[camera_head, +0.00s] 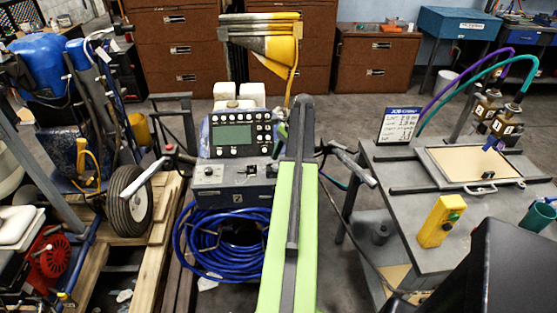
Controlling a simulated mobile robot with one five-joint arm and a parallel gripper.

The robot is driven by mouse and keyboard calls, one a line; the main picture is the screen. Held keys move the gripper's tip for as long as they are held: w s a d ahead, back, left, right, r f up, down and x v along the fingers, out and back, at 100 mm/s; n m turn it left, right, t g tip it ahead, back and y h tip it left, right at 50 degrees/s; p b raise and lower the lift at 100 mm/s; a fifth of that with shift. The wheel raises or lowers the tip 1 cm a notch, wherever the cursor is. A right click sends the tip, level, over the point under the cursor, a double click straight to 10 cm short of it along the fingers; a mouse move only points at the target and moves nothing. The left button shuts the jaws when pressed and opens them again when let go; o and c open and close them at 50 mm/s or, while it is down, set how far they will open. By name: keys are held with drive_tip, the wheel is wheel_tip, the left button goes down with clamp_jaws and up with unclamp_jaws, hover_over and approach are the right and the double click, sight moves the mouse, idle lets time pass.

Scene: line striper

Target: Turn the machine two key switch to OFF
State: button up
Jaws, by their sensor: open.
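The middle striping machine has a dark control panel (240,136) with a greenish screen and several round buttons. Below it is a grey switch box (235,180) with a round knob (208,171) at left and small switches (252,169) at right. These are too small to tell which is the key switch or how it is set. A small label sits on the box front, its figure hard to read. My lime-green and grey arm (290,225) rises in front of the machine's right side and hides part of it. My gripper cannot be made out.
A coil of blue hose (222,245) hangs below the box. Handlebars stick out at both sides. A wheeled machine (130,200) stands at left, a grey workbench (400,215) with a yellow box (441,220) at right. Brown drawer cabinets (376,62) stand behind.

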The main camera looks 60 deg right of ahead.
drive_tip(key=p+v, duration=1.3)
drive_tip(key=v, duration=0.2)
drive_tip(key=shift+r, duration=0.2)
drive_tip(key=shift+s, duration=0.1)
